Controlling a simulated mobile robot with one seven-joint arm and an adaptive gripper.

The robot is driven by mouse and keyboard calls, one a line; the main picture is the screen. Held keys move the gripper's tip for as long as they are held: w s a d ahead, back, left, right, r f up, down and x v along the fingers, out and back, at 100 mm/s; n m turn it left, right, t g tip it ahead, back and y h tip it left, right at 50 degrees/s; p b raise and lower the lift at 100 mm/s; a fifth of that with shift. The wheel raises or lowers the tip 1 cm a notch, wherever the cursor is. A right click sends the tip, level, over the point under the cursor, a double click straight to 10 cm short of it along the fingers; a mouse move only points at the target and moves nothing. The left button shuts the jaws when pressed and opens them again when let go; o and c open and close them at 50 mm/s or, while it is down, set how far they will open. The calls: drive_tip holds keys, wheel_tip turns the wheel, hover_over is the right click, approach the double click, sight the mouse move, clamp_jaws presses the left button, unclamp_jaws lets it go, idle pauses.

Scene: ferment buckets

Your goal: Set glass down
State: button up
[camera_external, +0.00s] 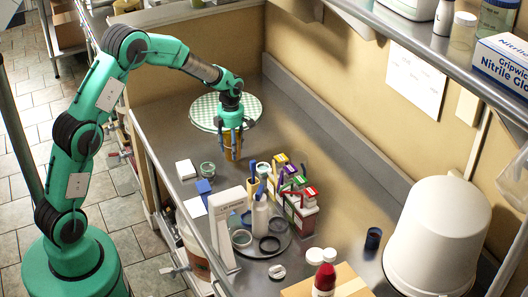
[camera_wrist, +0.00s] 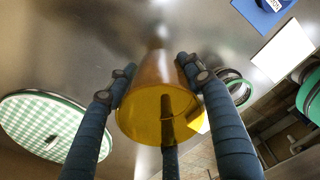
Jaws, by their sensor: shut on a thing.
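An amber glass (camera_external: 232,150) is between the fingers of my gripper (camera_external: 232,132), above or on the steel counter (camera_external: 165,120). The glass (camera_wrist: 155,112) fills the middle of the wrist view, its wide mouth towards the camera. My blue fingers (camera_wrist: 153,72) are shut on its sides, and a third finger crosses its mouth. Whether its base touches the counter I cannot tell. A round tray with a green checked surface (camera_external: 207,112) lies behind the glass; it is at the left in the wrist view (camera_wrist: 38,122).
A large white bucket (camera_external: 438,235) stands at the right.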

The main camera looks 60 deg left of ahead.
drive_tip(key=s+a+p, duration=0.2)
drive_tip(key=s+a, duration=0.3)
drive_tip(key=s, duration=0.4)
drive_tip(key=s+a+m+p, duration=0.1)
drive_tip(key=s+a+p, duration=0.1)
drive_tip(key=s+a, duration=0.4)
drive_tip(key=s+a+p, duration=0.2)
drive_tip(key=s+a, duration=0.4)
drive_tip(key=s, duration=0.6)
drive_tip(key=shift+s+r+m, duration=0.15)
drive_tip(key=shift+m, duration=0.15)
drive_tip(key=w+a, duration=0.3)
drive_tip(key=w+a+f, duration=0.1)
drive_tip(key=w+a, duration=0.7)
drive_tip(key=shift+w+a+f+b, duration=0.1)
drive_tip(key=shift+w+f+b, duration=0.15)
drive_tip(key=shift+b, duration=0.1)
drive_tip(key=shift+f, duration=0.1)
drive_tip(key=shift+f, duration=1.65)
drive_tip(key=shift+f, duration=0.2)
